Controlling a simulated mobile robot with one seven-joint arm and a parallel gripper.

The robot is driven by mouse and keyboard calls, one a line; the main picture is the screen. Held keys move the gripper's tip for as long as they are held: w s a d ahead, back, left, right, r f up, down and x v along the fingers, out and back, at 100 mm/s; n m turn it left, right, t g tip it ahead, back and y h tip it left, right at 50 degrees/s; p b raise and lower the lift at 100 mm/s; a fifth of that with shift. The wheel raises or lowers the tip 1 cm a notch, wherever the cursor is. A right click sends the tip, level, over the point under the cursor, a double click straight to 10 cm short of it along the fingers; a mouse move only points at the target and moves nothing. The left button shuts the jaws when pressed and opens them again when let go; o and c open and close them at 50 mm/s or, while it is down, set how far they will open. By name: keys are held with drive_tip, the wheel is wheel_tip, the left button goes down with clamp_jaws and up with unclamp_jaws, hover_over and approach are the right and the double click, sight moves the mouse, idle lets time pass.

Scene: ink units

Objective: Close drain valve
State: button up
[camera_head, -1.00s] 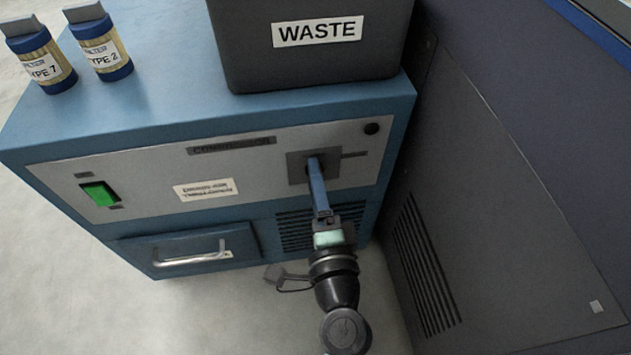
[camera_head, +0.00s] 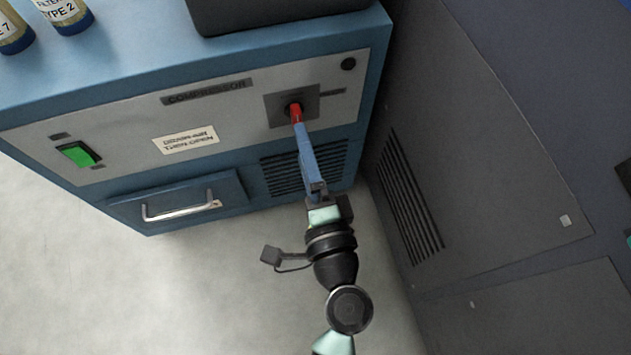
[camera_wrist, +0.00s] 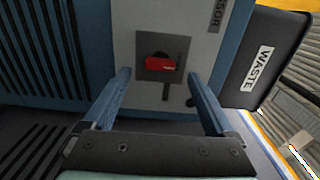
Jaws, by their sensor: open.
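The drain valve is a red handle (camera_head: 296,113) on a dark square plate (camera_head: 312,98) at the right of the compressor's grey front panel. In the wrist view the red handle (camera_wrist: 160,63) lies roughly horizontal, across the direction of a short dark mark (camera_wrist: 165,92) at the plate's edge. My gripper (camera_head: 299,127) points at the handle from in front. In the wrist view my gripper (camera_wrist: 158,75) is open and empty, with one blue finger on each side of the handle's line. The fingertips look a little short of the handle; the exact gap is unclear.
A green switch (camera_head: 79,153) and a label (camera_head: 186,139) sit left on the panel, above a drawer with a metal handle (camera_head: 181,208). The waste bin (camera_wrist: 256,62) stands on top of the compressor. A dark cabinet (camera_head: 460,150) stands close on the right. The floor in front is clear.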

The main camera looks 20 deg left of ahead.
drive_tip(key=p+v, duration=0.1)
drive_tip(key=v, duration=0.6)
drive_tip(key=shift+d, duration=0.1)
drive_tip(key=w+d+r+n+t+h+p, duration=0.15)
drive_tip(key=w+r+n+p, duration=0.3)
drive_tip(key=r, duration=0.85)
drive_tip(key=w+r+n+t+p, duration=0.25)
drive_tip(key=w+r, duration=0.25)
drive_tip(key=r, duration=0.8)
drive_tip(key=w+d+r+n+t+h+p, duration=0.1)
drive_tip(key=w+r+n+p, duration=0.3)
drive_tip(key=r, duration=0.9)
drive_tip(key=s+d+r+t+h+p, duration=0.2)
drive_tip(key=s+r+t+h+p, duration=0.1)
drive_tip(key=r, duration=0.8)
drive_tip(key=s+d+r+t+h+p, duration=0.1)
drive_tip(key=s+r+t+h+p, duration=0.15)
drive_tip(key=r, duration=0.75)
drive_tip(key=s+d+r+t+h+p, duration=0.2)
drive_tip(key=s+r, duration=0.1)
drive_tip(key=r, duration=0.8)
wheel_tip(320, 180, up, 35)
drive_tip(key=p, duration=3.6)
drive_tip(key=shift+w+a, duration=0.2)
drive_tip(key=shift+a, duration=0.05)
drive_tip(key=shift+o, duration=0.8)
drive_tip(key=shift+r, duration=0.2)
